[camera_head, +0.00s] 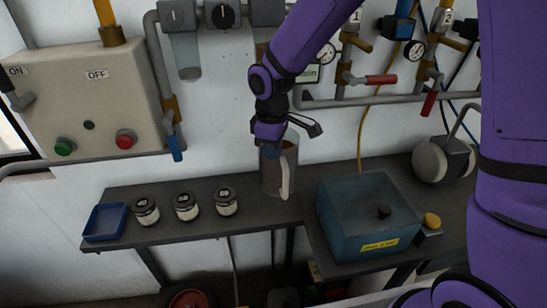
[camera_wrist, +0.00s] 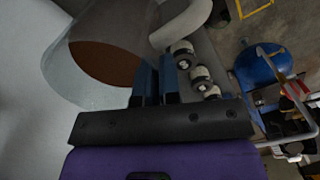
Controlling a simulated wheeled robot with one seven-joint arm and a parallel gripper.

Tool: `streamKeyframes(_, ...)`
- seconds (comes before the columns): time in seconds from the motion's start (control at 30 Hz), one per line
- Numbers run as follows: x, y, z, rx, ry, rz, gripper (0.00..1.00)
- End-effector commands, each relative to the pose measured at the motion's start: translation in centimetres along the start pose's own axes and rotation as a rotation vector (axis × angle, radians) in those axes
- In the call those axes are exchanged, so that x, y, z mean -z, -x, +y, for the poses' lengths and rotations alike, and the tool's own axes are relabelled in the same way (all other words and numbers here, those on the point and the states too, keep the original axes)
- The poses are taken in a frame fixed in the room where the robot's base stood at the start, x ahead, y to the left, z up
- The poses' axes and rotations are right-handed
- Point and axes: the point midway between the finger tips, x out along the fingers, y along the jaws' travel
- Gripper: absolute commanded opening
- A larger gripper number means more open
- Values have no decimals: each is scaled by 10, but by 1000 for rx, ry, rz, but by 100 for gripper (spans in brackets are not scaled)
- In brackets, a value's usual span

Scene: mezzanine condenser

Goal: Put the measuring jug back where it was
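The measuring jug (camera_head: 271,178) is a clear grey vessel with a pale handle on its front right side. In the head view it stands upright at the back of the dark shelf (camera_head: 240,222), and its base looks to be on or very close to the shelf. My gripper (camera_head: 269,136) is above its rim, partly hidden by my wrist. In the wrist view the jug (camera_wrist: 112,88) holds brown contents, and my gripper's blue fingers (camera_wrist: 156,82) are close together at its rim beside the handle, with the jug wall apparently between them.
Several lidded jars (camera_head: 185,206) and a blue tray (camera_head: 106,221) stand left of the jug. A blue-grey box (camera_head: 362,225) is to the right. A grey control box (camera_head: 88,105) and pipes with red-handled valves (camera_head: 381,79) are on the wall.

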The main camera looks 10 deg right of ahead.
Motion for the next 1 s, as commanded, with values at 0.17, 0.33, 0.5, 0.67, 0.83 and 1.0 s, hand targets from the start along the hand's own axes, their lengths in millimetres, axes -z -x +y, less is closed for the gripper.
streamKeyframes(0.17,1,-24,0,-1,2,1,0)
streamKeyframes(0.33,1,-34,1,-2,0,2,0)
streamKeyframes(0.5,1,-44,0,-1,1,1,0)
streamKeyframes(0.67,2,-62,0,-1,2,1,0)
streamKeyframes(0.83,2,-72,0,-2,0,3,0)
streamKeyframes(1.0,2,-71,0,-3,0,3,0)
